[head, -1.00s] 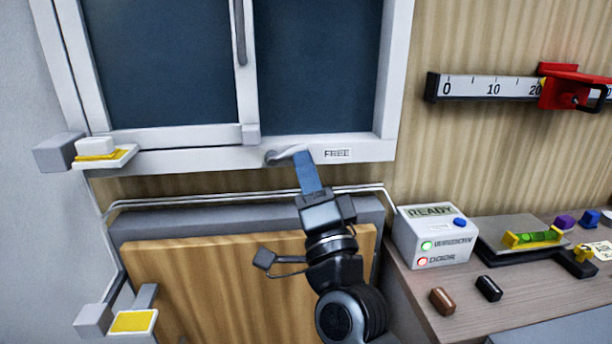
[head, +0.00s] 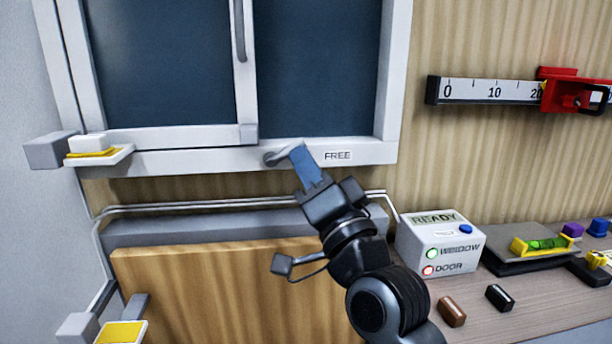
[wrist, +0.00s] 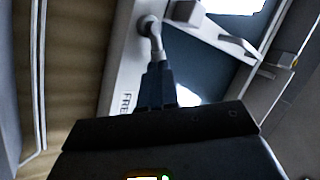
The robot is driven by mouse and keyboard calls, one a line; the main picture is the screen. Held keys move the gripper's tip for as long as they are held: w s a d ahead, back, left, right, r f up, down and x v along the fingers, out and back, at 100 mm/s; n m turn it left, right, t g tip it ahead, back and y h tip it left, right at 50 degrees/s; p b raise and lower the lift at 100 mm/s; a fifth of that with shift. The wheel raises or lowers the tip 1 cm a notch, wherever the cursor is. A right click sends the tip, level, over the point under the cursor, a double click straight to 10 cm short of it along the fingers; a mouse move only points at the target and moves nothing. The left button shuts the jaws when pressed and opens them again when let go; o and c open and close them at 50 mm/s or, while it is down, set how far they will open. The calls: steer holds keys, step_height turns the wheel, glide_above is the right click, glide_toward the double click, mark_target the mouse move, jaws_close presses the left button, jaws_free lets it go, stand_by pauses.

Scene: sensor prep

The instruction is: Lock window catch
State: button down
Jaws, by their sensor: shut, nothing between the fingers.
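The window catch (head: 275,157) is a small grey lever with a round pivot on the window's lower white frame (head: 220,160), just left of a label that reads FREE (head: 338,155). In the wrist view the catch (wrist: 151,28) runs from its pivot down to my fingertips. My gripper (head: 302,158) is shut, with its blue fingers at the right end of the catch. The fingers hide that end in the head view. They seem to touch it. The wrist view shows the gripper (wrist: 158,72) shut at the lever's end.
A box (head: 438,247) reading READY has a green WINDOW light and a red DOOR light. A wooden panel (head: 210,290) stands below the window. A pipe (head: 200,207) runs along the wall between. A ruler with a red clamp (head: 575,92) is at right.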

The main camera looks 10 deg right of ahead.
mark_target(294, 145)
steer(key=shift+r+n+y+b, duration=0.1)
steer(key=shift+n+y+b, duration=0.2)
steer(key=shift+n+b, duration=0.4)
steer(key=r+n+g, duration=0.1)
steer(key=n+g, duration=0.1)
steer(key=n, duration=0.1)
steer(key=a+r+n+g+y, duration=0.1)
steer(key=n+g, duration=0.1)
steer(key=n, duration=0.1)
steer(key=r+n+g, duration=0.1)
steer(key=n, duration=0.2)
steer(key=shift+a+g+y+p, duration=0.3)
steer(key=shift+g+y, duration=0.1)
